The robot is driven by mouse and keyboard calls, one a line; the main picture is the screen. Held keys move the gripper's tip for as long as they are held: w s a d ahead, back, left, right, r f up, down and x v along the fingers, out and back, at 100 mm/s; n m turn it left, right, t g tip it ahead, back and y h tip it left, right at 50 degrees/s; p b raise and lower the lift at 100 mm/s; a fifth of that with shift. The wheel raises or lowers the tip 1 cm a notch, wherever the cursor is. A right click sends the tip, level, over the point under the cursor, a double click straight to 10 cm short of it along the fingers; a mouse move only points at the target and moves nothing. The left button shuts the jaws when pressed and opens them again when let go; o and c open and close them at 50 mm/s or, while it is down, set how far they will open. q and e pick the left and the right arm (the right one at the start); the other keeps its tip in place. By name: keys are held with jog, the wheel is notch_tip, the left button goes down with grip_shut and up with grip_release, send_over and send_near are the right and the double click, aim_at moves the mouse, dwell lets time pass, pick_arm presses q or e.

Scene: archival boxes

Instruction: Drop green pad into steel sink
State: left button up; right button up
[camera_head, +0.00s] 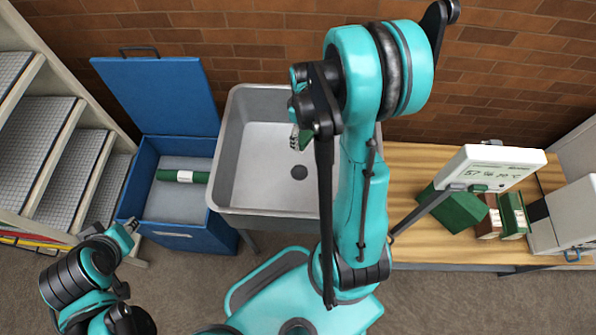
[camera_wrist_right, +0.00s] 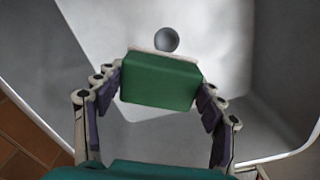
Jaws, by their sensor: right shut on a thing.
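The steel sink (camera_head: 262,212) stands at the back centre with a dark round drain in its floor. My right gripper (camera_head: 300,137) is over the sink basin and partly hidden by its own arm. In the right wrist view, the gripper (camera_wrist_right: 160,95) is shut on the green pad (camera_wrist_right: 158,82), which has a pale edge along its far side. The pad is held above the sink floor (camera_wrist_right: 215,35), just short of the drain in that view. My left gripper (camera_head: 130,227) is at the lower left, near the blue box; its fingers are too small to read.
The wooden bench (camera_head: 415,165) on the right carries a white display (camera_head: 492,168), a green box (camera_head: 452,210) and smaller boxes.

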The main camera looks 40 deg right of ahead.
jog(key=o, duration=1.2)
jog(key=shift+r, duration=0.1)
notch_tip(320, 180, up, 12)
jog(key=shift+f, duration=0.1)
jog(key=shift+a, duration=0.1)
jog(key=s+a+r+m+t, duration=0.1)
jog(key=a+t, duration=0.1)
jog(key=a, duration=0.3)
jog(key=s+a+r+m+t, duration=0.1)
jog(key=s+a+r+t, duration=0.1)
jog(key=a, duration=0.3)
jog(key=s+a+r+m+t, duration=0.2)
jog(key=a+t, duration=0.1)
jog(key=a, duration=0.3)
jog(key=shift+a, duration=0.1)
